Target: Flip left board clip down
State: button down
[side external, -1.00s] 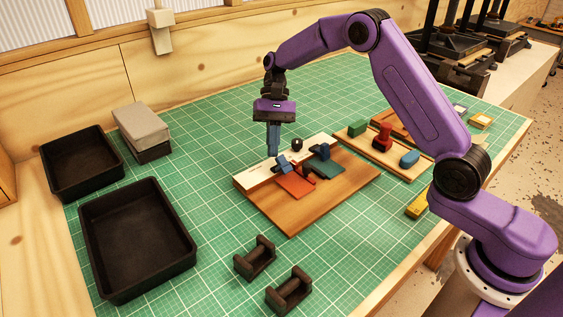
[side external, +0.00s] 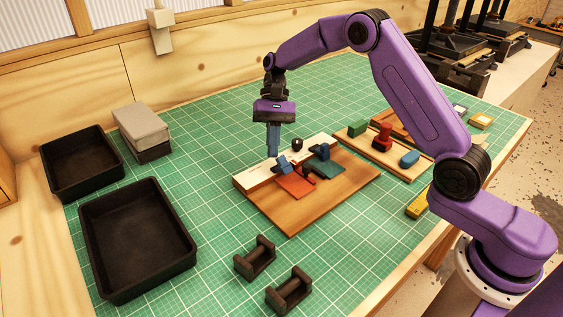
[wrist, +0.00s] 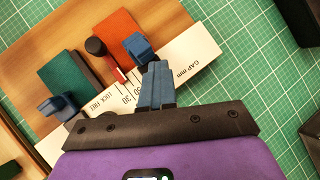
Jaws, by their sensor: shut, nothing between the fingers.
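The wooden board (side external: 297,217) lies on the green mat with a white ruler strip (side external: 257,179) along its far side. The left blue clip (side external: 283,163) stands at the strip by the orange sheet (side external: 297,187); it also shows in the wrist view (wrist: 138,46). The right blue clip (side external: 321,150) is by the dark green sheet (side external: 328,164), and it shows at left in the wrist view (wrist: 58,106). My gripper (side external: 273,152) points down just beside the left clip, its blue fingers shut and empty (wrist: 154,68). I cannot tell whether they touch the clip.
A black knob (side external: 297,144) stands at the strip between the clips. A second board (side external: 352,146) with green, red and blue pieces lies to the right. Black trays (side external: 139,236) are at left, and two dark cradles (side external: 254,259) are in front.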

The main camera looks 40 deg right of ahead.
aim_at(285, 161)
jog(key=shift+s+f, duration=0.2)
jog(key=shift+f, duration=0.25)
jog(key=shift+s+f, duration=0.2)
jog(key=shift+s, duration=0.05)
jog(key=shift+r, duration=0.15)
jog(key=shift+s+f, duration=0.2)
jog(key=shift+s, duration=0.4)
dwell(0.8)
jog(key=shift+s+a+f, duration=0.1)
jog(key=shift+s+f, duration=0.2)
jog(key=shift+s, duration=0.45)
jog(key=shift+s+f, duration=0.3)
jog(key=shift+s, duration=0.45)
dwell(1.6)
jog(key=shift+w, duration=0.1)
jog(key=shift+w+r, duration=0.35)
jog(key=shift+w, duration=0.2)
jog(key=shift+w+r, duration=0.35)
jog(key=shift+w, duration=0.2)
jog(key=shift+w+r, duration=0.1)
